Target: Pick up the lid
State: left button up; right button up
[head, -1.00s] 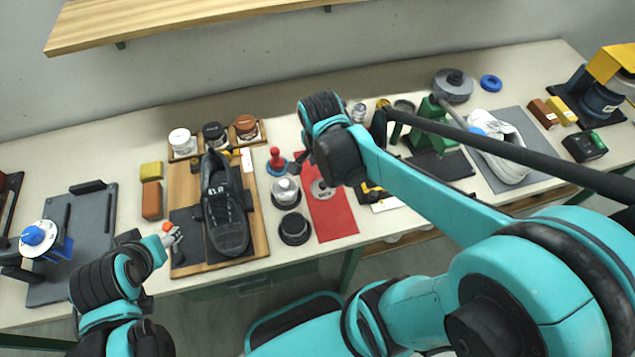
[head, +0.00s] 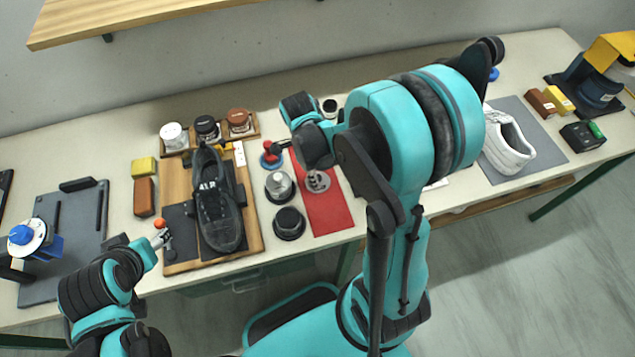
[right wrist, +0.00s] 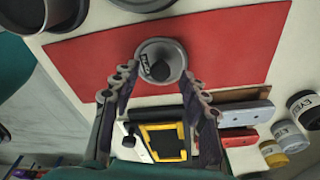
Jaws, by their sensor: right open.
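The lid (head: 317,181), a small grey disc, lies on the red mat (head: 333,216) in the head view. In the right wrist view the lid (right wrist: 172,48) shows as a round grey piece with a dark knob. My right gripper (right wrist: 156,80) is open, with one finger on each side of the lid's near edge. I cannot tell whether they touch it. In the head view the right hand is just behind the lid, and the fingers are mostly hidden.
A silver domed piece (head: 279,186) and a black round piece (head: 289,223) stand close left of the mat. A red-knobbed tool (head: 270,156) is near the right hand. A black shoe (head: 216,205) lies on the board; a white shoe (head: 507,143) is at right.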

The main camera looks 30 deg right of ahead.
jog(key=shift+d+f, duration=0.1)
jog(key=shift+f, duration=0.5)
jog(key=c, duration=1)
jog(key=shift+r, duration=0.1)
